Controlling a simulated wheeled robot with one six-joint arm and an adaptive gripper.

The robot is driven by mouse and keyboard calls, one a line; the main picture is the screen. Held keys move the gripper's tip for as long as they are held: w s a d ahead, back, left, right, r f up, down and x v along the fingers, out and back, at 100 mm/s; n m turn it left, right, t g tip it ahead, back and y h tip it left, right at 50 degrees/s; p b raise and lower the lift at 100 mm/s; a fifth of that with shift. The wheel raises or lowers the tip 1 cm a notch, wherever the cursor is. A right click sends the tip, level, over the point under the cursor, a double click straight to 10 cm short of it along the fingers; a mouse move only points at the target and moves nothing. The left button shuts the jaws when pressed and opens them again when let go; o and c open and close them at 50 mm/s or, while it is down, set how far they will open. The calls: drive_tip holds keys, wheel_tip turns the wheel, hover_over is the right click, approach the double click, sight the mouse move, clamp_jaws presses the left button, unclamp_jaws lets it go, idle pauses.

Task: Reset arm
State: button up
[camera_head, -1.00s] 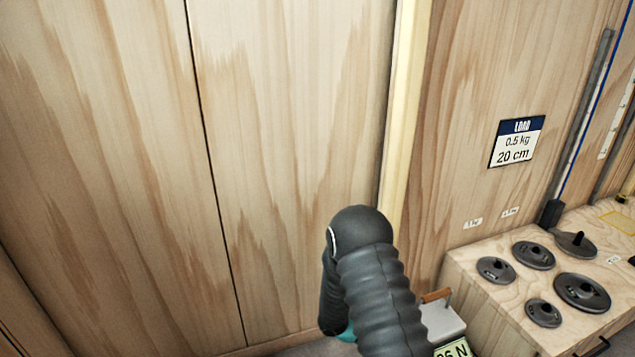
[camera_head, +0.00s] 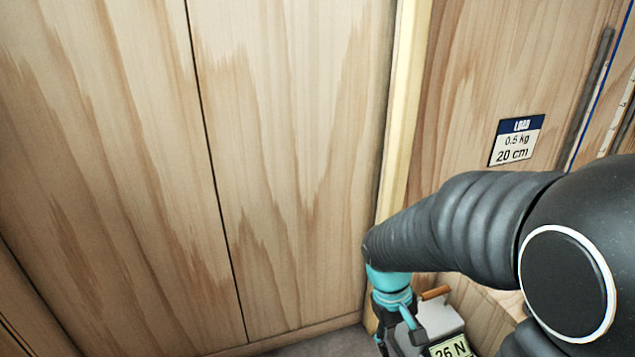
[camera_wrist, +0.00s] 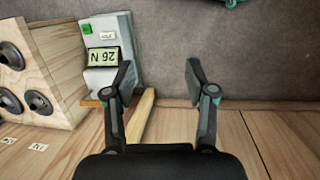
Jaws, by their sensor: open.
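My gripper (camera_wrist: 158,85) is open and empty in the wrist view, its two fingers spread wide over the grey floor near the wooden wall. In the head view my gripper (camera_head: 397,325) hangs low by the wall corner, partly hidden by its own wrist. My arm stretches in from the right and covers much of the lower right of that view.
A grey box with a "26 N" display (camera_head: 450,347) stands beside my gripper; it also shows in the wrist view (camera_wrist: 108,35), close to the left finger. A wooden bench with dark weights (camera_wrist: 38,101) stands left of it there. A load sign (camera_head: 516,140) hangs on the wall.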

drive_tip(key=s+r+m+t+y, duration=0.1)
drive_tip(key=s+r+t, duration=0.2)
drive_tip(key=r, duration=0.5)
drive_tip(key=s+r+m+t+y+p, duration=0.1)
drive_tip(key=s+r+t, duration=0.3)
drive_tip(key=r, duration=0.5)
drive_tip(key=shift+s+m, duration=0.6)
drive_tip(key=shift+s, duration=0.15)
